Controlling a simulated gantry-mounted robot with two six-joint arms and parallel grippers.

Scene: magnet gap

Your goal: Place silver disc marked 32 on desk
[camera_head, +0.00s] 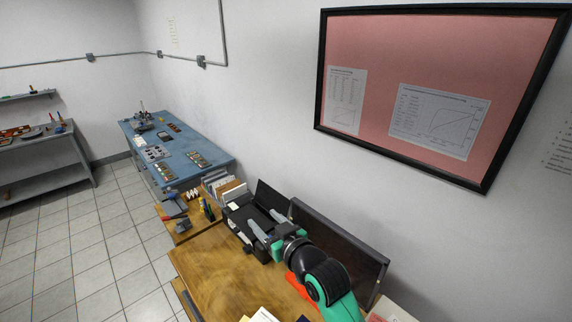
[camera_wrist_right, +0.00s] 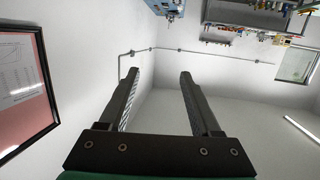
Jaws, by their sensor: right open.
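The wooden desk (camera_head: 215,268) fills the lower middle of the head view. My right gripper (camera_head: 263,221) is over the far right part of the desk, in front of a black open case or tray (camera_head: 270,196). Its two grey fingers are spread apart. The right wrist view also shows the right gripper (camera_wrist_right: 159,74) open, with nothing between its fingers. No silver disc marked 32 can be made out in either view. My left gripper is not in view.
A dark upright panel (camera_head: 338,248) stands along the wall behind my right arm. A blue workbench (camera_head: 178,150) stands beyond. The desk's left front is clear.

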